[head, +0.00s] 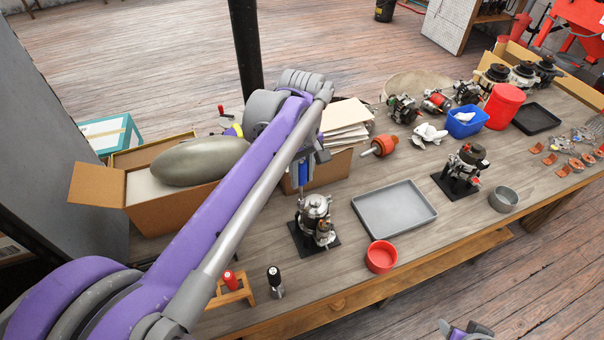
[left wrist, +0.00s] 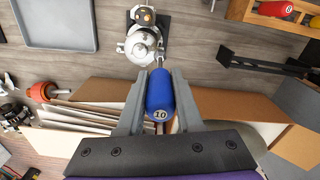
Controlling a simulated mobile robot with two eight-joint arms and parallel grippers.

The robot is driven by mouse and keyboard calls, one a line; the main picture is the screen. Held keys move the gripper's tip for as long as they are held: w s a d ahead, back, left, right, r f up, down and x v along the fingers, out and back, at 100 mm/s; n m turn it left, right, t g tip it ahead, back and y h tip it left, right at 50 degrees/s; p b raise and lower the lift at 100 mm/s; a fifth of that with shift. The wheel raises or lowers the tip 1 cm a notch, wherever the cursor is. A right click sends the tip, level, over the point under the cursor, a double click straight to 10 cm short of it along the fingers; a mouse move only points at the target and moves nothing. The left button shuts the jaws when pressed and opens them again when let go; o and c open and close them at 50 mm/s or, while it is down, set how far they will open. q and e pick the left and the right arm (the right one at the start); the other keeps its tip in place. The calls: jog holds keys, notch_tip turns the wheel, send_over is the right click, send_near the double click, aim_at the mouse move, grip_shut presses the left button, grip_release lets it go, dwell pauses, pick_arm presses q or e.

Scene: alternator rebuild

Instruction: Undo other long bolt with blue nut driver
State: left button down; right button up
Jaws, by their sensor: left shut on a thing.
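The blue nut driver (head: 303,172), marked 10, is upright above the near-left alternator. My left gripper (head: 305,160) is shut on its handle. In the left wrist view the handle (left wrist: 160,95) sits between the two grey fingers. Its thin shaft runs to the edge of the silver alternator (left wrist: 142,45). That alternator (head: 315,210) stands on a black base plate. Whether the driver tip is seated on a long bolt cannot be told; the bolt head is hidden. Part of my right gripper (head: 466,329) shows at the bottom edge of the head view, away from the work.
A grey tray (head: 394,212) and a red round bowl (head: 381,257) lie right of the alternator. A second alternator (head: 467,167) stands beyond the tray. A red-handled driver in a wooden rack (head: 232,288) and a black-handled tool (head: 275,280) stand at front left. Boxes crowd the left.

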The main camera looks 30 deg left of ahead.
pick_arm(q)
jog(key=m, duration=0.7)
jog(key=shift+a+m, duration=0.1)
jog(key=shift+m, duration=0.3)
jog(key=m, duration=0.4)
jog(key=shift+a+m, duration=0.1)
jog(key=shift+m, duration=0.2)
jog(key=m, duration=0.3)
jog(key=shift+s+m, duration=0.1)
jog(key=shift+m, duration=0.3)
jog(key=m, duration=0.3)
jog(key=shift+m, duration=0.3)
jog(key=m, duration=0.4)
jog(key=shift+a, duration=0.1)
jog(key=m, duration=0.4)
jog(key=shift+m, duration=0.4)
jog(key=m, duration=0.3)
jog(key=shift+w, duration=0.2)
